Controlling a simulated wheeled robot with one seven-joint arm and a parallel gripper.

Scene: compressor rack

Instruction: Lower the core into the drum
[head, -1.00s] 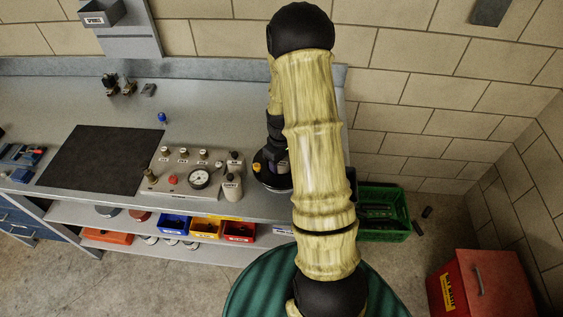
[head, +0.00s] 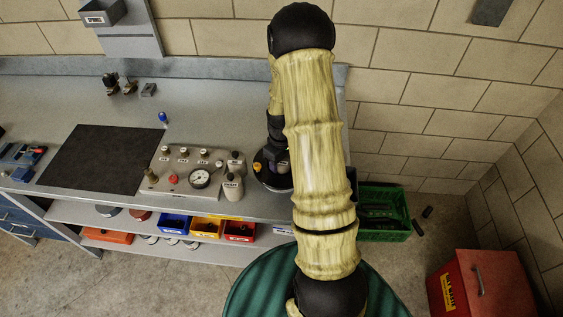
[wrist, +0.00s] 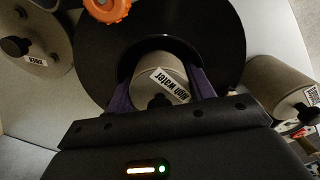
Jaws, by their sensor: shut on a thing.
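The core (wrist: 157,70) is a beige cylinder with a dark knob and a label reading "High water". My gripper (wrist: 162,88) is shut on it, with a purple finger on each side. In the wrist view the core lines up with the round opening of the drum, a wide black ring (wrist: 225,50) with an orange knob (wrist: 108,8) at its edge. I cannot tell how deep the core sits. In the head view the drum (head: 268,181) stands at the bench's right end, partly hidden by my arm, and the core is mostly hidden.
Two other knobbed beige cylinders stand beside the drum, left (wrist: 38,42) and right (wrist: 282,85) in the wrist view. A green crate (head: 385,213) is on the floor, right of the bench.

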